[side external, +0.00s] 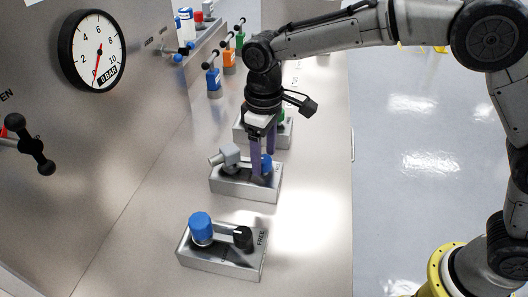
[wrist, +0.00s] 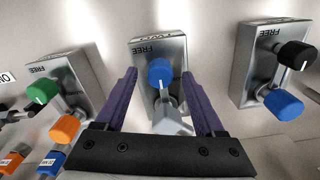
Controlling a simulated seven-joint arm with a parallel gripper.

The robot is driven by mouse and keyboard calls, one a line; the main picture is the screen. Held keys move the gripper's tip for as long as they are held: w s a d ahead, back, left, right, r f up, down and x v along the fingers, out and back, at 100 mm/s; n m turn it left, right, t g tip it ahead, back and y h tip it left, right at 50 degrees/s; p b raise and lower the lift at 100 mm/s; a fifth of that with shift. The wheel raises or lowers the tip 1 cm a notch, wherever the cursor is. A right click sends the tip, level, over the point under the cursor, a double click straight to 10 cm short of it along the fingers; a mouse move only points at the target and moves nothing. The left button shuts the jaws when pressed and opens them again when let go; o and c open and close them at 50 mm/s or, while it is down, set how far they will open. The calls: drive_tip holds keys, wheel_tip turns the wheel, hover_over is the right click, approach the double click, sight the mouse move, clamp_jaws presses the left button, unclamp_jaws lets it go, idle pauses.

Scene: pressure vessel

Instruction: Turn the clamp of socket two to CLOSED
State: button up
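The middle socket block (side external: 232,186) is a silver box with a grey angled fitting (side external: 229,156) and a blue clamp knob (side external: 266,164) on top. My gripper (side external: 263,165) points down over this block with two purple fingers. In the wrist view my gripper (wrist: 159,75) is open, its fingers on either side of the knob with gaps visible. The clamp's CLOSED mark is not readable.
A near block (side external: 222,258) holds a blue cap and black knob. A far block (side external: 240,132) stands behind my gripper; its green knob (wrist: 41,91) and orange cap (wrist: 65,128) show in the wrist view. A panel with a gauge (side external: 92,50) rises at left.

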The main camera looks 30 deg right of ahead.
sight(264, 158)
wheel_tip(264, 158, up, 14)
idle(0.6)
drive_tip(key=shift+f, duration=0.1)
drive_tip(key=s+d+r+m+t, duration=0.2)
drive_tip(key=s+d+r, duration=0.35)
drive_tip(key=d, duration=0.25)
drive_tip(key=s+d+r+m+t, duration=0.1)
drive_tip(key=s+d+r, duration=0.3)
drive_tip(key=s+d, duration=0.3)
drive_tip(key=s+d+f+m+t, duration=0.1)
drive_tip(key=s+d+f, duration=0.2)
drive_tip(key=s+f, duration=0.3)
drive_tip(key=s+d+f+m+t, duration=0.1)
drive_tip(key=s+d+f+m, duration=0.1)
drive_tip(key=s+d+f, duration=0.2)
drive_tip(key=s+f, duration=0.3)
drive_tip(key=f, duration=0.2)
drive_tip(key=shift+s+d+t, duration=0.15)
drive_tip(key=shift+s+t, duration=0.05)
drive_tip(key=shift+t, duration=0.1)
